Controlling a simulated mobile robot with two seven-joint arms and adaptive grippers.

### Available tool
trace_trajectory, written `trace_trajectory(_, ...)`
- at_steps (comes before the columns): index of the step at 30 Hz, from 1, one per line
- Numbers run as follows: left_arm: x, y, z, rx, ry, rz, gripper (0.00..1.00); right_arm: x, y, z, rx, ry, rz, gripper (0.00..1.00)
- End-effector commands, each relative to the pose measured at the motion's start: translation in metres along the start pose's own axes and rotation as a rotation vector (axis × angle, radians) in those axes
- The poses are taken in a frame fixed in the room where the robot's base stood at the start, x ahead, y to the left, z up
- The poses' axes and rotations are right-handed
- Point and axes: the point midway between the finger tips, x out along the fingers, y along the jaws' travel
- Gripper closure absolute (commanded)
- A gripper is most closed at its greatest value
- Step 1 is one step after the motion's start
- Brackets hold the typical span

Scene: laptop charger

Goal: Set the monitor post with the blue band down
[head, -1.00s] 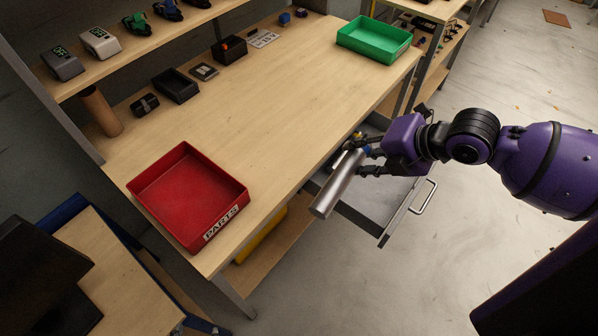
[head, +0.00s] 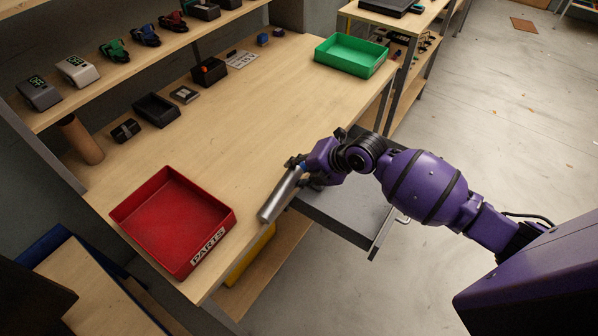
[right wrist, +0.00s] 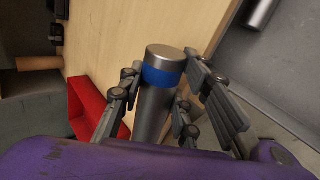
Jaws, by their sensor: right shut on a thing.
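The monitor post, a silver metal cylinder (head: 279,197), is tilted in my right gripper (head: 302,171) at the front edge of the workbench (head: 262,130). In the right wrist view the post (right wrist: 152,115) has a blue band (right wrist: 164,74) just below its flat end. The fingers of my right gripper (right wrist: 158,98) are shut around it on both sides. In the head view the gripper partly hides the band end. I cannot tell whether the post touches the bench. My left gripper is not in view.
A red parts tray (head: 172,219) stands left of the post, and a green tray (head: 352,55) at the far end. An open drawer (head: 345,212) juts out below the bench edge, with another metal cylinder in the wrist view (right wrist: 262,14). The bench middle is clear.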

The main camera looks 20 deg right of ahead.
Motion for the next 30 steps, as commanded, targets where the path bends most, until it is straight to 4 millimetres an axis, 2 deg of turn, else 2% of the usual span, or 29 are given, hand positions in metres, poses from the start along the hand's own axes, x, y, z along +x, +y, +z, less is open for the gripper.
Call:
trace_trajectory(3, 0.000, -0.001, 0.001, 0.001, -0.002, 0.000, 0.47, 0.010, -0.010, -0.002, 0.002, 0.000, 0.000, 1.00)
trace_trajectory(14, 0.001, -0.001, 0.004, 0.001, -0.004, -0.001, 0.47, 0.013, -0.013, -0.002, 0.000, 0.000, -0.001, 1.00)
trace_trajectory(15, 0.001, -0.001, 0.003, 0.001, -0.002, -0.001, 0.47, 0.013, -0.014, -0.002, 0.000, 0.000, -0.002, 0.66)
trace_trajectory(18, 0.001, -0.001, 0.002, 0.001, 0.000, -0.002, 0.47, 0.012, -0.013, -0.002, 0.000, -0.001, -0.001, 0.53)
trace_trajectory(19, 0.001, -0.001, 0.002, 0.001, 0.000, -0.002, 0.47, 0.012, -0.013, -0.002, 0.000, -0.001, 0.000, 0.50)
trace_trajectory(27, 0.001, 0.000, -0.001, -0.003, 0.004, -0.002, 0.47, 0.012, -0.012, -0.002, 0.000, -0.001, 0.000, 0.50)
trace_trajectory(30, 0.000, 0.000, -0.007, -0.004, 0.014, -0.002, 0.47, 0.008, -0.008, -0.001, 0.000, -0.002, 0.002, 0.50)
